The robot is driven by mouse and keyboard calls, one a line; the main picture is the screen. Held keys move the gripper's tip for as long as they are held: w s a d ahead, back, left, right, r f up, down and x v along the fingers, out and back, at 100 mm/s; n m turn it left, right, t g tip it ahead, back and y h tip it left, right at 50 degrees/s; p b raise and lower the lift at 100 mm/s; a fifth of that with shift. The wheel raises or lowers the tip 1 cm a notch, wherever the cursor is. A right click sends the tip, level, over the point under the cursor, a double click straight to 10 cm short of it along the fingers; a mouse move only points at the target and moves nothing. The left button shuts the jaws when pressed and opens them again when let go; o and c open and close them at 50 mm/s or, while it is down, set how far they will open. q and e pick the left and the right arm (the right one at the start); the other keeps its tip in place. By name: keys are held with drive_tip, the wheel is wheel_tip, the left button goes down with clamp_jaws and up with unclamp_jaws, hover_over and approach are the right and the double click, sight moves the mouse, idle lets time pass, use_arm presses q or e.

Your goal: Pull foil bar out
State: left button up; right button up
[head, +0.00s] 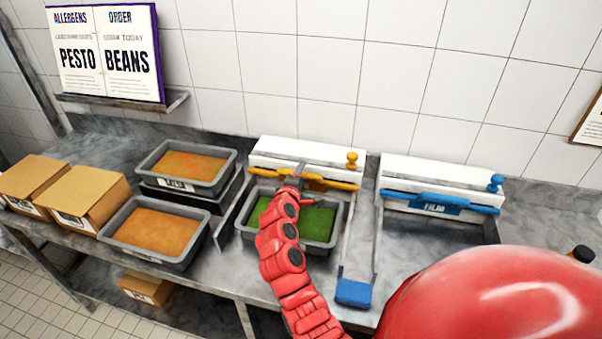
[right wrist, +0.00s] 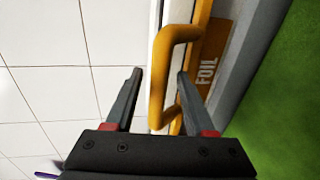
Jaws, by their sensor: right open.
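The orange foil bar (head: 341,185) runs along the front of the left white dispenser. My right gripper (head: 292,176) is at the middle of this bar and hides part of it. In the right wrist view the bar's orange loop handle (right wrist: 158,85) stands between the two open fingers of my right gripper (right wrist: 160,74), with the FOIL label (right wrist: 206,72) beside it. The fingers look apart from the handle; exact contact cannot be told. Below the bar is a grey tray of green food (head: 318,222), partly hidden by my right arm. My left gripper is not in view.
A blue film bar (head: 435,204) is on the right dispenser, and a blue pad (head: 353,292) lies at the front. Trays of orange food (head: 155,232) and cardboard boxes (head: 85,197) stand left. An open sign book (head: 105,52) rests on a wall shelf.

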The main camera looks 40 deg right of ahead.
clamp_jaws()
idle(1.4)
